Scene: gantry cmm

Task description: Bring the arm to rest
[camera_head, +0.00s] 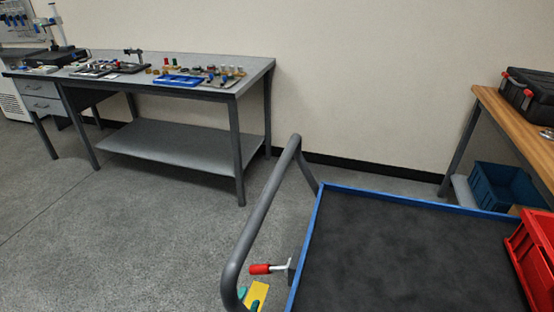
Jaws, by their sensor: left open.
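No arm is clearly in view. A small yellow and teal piece (256,296) shows at the bottom edge, between the cart's grey handle (256,222) and its blue-rimmed tray; it seems to be the tip of my left gripper. It is open, with nothing seen in it, and the rest of it is cut off by the frame. My right gripper is not in view.
The cart's dark tray (395,250) is bare in its middle; a red bin (538,250) stands at its right. A red-tipped clamp (262,269) juts from its left side. A grey bench (205,92) with small parts stands back left. Floor between is clear.

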